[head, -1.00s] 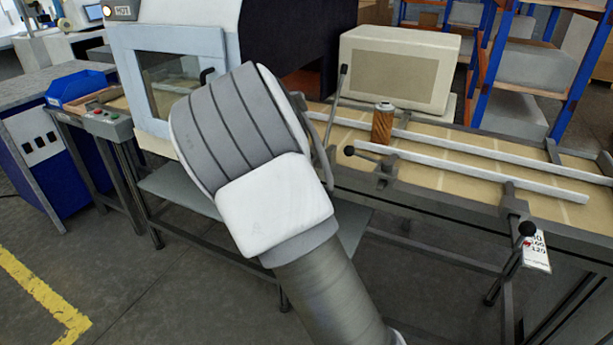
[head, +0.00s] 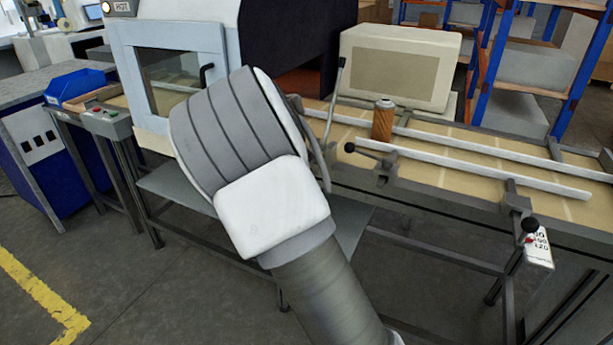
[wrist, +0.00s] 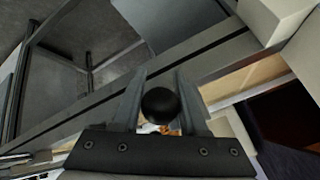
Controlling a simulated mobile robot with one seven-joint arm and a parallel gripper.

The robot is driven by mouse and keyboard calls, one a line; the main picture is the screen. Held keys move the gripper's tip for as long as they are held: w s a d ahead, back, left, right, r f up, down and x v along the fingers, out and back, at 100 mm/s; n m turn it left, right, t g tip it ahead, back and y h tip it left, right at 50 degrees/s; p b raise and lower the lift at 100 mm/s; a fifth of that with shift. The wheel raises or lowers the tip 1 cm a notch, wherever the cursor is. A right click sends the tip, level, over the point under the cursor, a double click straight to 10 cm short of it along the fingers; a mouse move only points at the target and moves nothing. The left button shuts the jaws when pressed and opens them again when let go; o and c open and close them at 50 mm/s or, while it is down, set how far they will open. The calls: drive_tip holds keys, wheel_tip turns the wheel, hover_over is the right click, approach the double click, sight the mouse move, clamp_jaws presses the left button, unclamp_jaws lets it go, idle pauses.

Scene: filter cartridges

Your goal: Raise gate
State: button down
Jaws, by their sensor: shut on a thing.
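My gripper is hidden behind my arm in the head view. In the wrist view my gripper (wrist: 160,95) has its two fingers on either side of a round black knob (wrist: 160,105) and is shut on it. The knob's stem, and what it joins to, are hidden. A thin grey rod (head: 333,100) with a dark tip stands tilted at the belt's left end, beside the oven's dark opening (head: 304,88). I cannot make out a gate panel clearly.
A brown filter cartridge (head: 382,121) stands upright on the tan belt (head: 460,150) near the pale guide rails (head: 490,172). A black-knobbed clamp handle (head: 349,147) sticks out close to my arm. A cream box (head: 400,66) stands behind. A crank (head: 529,226) hangs at front right.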

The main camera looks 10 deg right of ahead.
drive_tip(key=shift+w+d+r, duration=0.3)
drive_tip(key=shift+w+r, duration=0.05)
drive_tip(key=c, duration=0.8)
unclamp_jaws()
drive_tip(key=shift+o, duration=1.1)
drive_tip(key=shift+w+d+f, duration=0.1)
drive_tip(key=shift+f, duration=0.05)
drive_tip(key=shift+o, duration=0.5)
drive_tip(key=shift+a+f, duration=0.1)
drive_tip(key=shift+a, duration=0.1)
drive_tip(key=p+v, duration=0.3)
drive_tip(key=v, duration=1.4)
drive_tip(key=shift+s, duration=0.35)
